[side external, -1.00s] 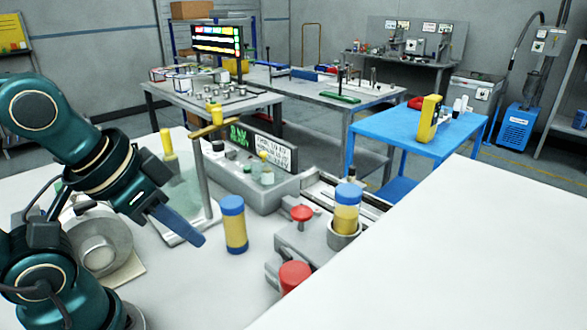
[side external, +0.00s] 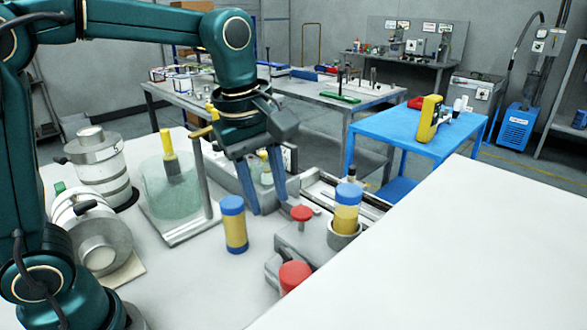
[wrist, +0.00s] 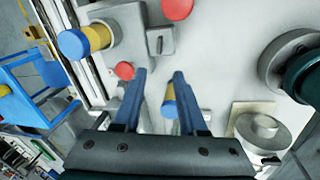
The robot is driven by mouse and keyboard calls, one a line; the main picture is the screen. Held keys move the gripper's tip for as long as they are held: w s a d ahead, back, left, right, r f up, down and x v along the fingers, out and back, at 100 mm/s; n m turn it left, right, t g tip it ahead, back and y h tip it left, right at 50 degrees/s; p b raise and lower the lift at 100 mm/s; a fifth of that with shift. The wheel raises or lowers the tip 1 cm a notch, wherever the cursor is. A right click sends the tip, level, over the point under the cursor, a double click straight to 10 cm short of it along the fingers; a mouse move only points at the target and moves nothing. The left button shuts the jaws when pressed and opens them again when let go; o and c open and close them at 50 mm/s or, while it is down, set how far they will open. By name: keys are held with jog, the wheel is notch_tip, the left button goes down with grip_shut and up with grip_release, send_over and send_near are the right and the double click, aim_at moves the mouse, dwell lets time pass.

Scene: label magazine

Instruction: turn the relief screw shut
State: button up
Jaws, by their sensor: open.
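Two red knobs show on the grey block (side external: 312,242); I cannot tell which is the relief screw. The smaller knob (side external: 302,213) stands on a short stem on top. In the wrist view it (wrist: 124,71) lies just left of the left fingertip. The larger knob (side external: 295,275) is at the block's near end and also shows at the top of the wrist view (wrist: 178,8). My gripper (side external: 267,212) points down, open, with its blue fingers left of the small knob, apart from it. In the wrist view the gripper (wrist: 159,75) has nothing between its fingertips.
A similar bottle (side external: 347,212) sits in a ring on the block. A glass vessel (side external: 165,185) and metal canisters (side external: 95,160) stand left. The white surface at right is clear.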

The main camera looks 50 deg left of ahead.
jog(key=g, duration=0.2)
send_over(286, 252)
notch_tip(286, 252, down, 6)
jog(key=shift+w+r, duration=0.1)
jog(key=shift+r, duration=0.1)
jog(key=shift+f, duration=2.75)
grip_shut()
